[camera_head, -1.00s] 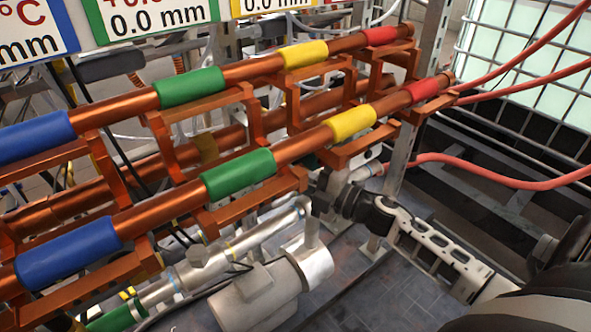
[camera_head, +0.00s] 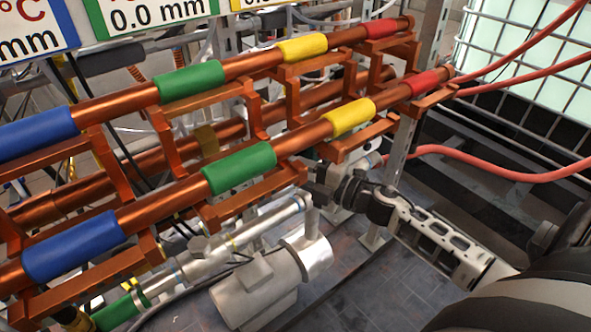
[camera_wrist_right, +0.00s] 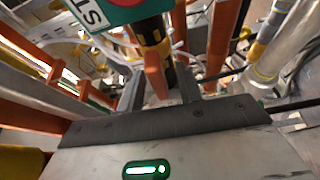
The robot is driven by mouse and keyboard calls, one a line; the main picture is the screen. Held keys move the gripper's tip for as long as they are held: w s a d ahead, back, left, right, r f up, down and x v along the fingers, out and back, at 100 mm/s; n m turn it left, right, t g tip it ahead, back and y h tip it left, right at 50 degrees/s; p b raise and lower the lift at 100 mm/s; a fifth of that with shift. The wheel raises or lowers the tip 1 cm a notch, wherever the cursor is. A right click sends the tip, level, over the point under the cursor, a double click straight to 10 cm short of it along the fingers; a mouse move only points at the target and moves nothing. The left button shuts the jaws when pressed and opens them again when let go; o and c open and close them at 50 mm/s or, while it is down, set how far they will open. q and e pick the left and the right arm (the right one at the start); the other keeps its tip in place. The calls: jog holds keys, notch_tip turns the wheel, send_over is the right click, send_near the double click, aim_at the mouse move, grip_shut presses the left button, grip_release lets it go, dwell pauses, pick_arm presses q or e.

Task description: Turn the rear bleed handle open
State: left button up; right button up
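A red-orange handle (camera_wrist_right: 155,77) shows in the right wrist view, on a dark fitting with a yellow band. It stands between the two fingers of my right gripper (camera_wrist_right: 160,92), which are apart with gaps beside the handle; I cannot tell whether either finger touches it. In the head view my right gripper (camera_head: 312,185) reaches in from the right, just under the front copper pipe. The handle is not discernible there, and I cannot tell from these views whether it is the rear bleed handle. My left gripper is not in view.
Copper pipes with blue, green (camera_head: 240,167), yellow (camera_head: 350,117) and red sleeves run above my right gripper on orange brackets. A grey cylindrical pump (camera_head: 258,290) is below it. A green tag (camera_wrist_right: 118,12) hangs close to the handle. Red hoses (camera_head: 490,170) lie at right.

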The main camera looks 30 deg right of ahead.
jog(key=v, duration=1.6)
